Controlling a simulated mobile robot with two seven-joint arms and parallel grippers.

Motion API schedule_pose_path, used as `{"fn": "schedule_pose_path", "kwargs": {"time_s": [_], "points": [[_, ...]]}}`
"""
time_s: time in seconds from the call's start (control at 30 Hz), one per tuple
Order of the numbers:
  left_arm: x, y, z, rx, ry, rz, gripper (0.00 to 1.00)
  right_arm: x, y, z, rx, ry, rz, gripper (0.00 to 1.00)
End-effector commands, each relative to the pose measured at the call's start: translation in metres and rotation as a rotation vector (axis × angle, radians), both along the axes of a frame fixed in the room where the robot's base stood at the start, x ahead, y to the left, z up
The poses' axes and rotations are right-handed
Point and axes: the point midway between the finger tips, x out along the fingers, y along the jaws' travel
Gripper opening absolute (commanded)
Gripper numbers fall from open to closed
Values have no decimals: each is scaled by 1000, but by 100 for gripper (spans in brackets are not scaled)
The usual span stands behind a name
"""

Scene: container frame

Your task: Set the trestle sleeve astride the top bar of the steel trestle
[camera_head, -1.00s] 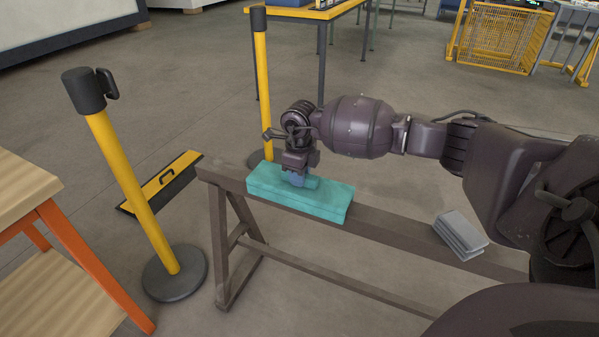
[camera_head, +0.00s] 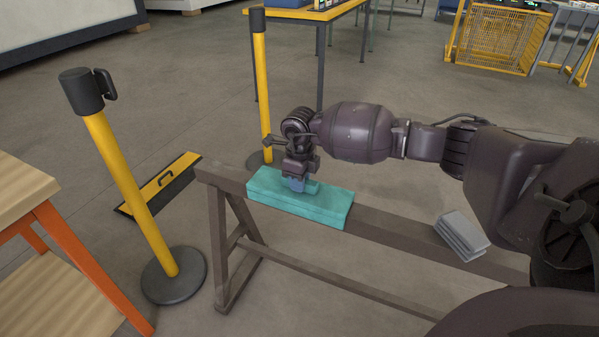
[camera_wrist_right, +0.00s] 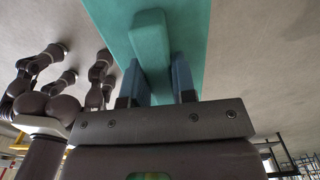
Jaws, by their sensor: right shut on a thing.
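The trestle sleeve is a teal block (camera_head: 322,205) with a raised grip rib on top, which shows in the right wrist view (camera_wrist_right: 150,55). It lies lengthwise along the top bar of the brown steel trestle (camera_head: 400,231), towards the bar's left end. Its near side covers part of the bar's front face. Its underside is hidden, so I cannot see the bar inside it or whether it is fully seated. My right gripper (camera_head: 297,185) points down from above, its blue fingers shut on the rib, one on each side. My left gripper is not in the head view.
A grey ribbed block (camera_head: 460,236) rests on the bar further right. Yellow posts with black tops stand left (camera_head: 128,185) and behind (camera_head: 262,85). A wooden table with orange legs (camera_head: 85,261) is at lower left.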

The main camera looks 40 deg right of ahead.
Motion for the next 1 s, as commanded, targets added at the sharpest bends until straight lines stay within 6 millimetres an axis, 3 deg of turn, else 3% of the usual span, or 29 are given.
{"fn": "schedule_pose_path", "kwargs": {"time_s": [0.4,0.43,0.6,1.0], "points": [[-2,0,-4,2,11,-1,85,-1,0,-6,0,2,0,1],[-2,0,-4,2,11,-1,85,-1,0,-6,0,2,0,26],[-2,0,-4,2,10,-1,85,-1,0,-6,0,2,0,52],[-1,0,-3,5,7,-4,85,0,0,-5,0,2,0,55]]}}
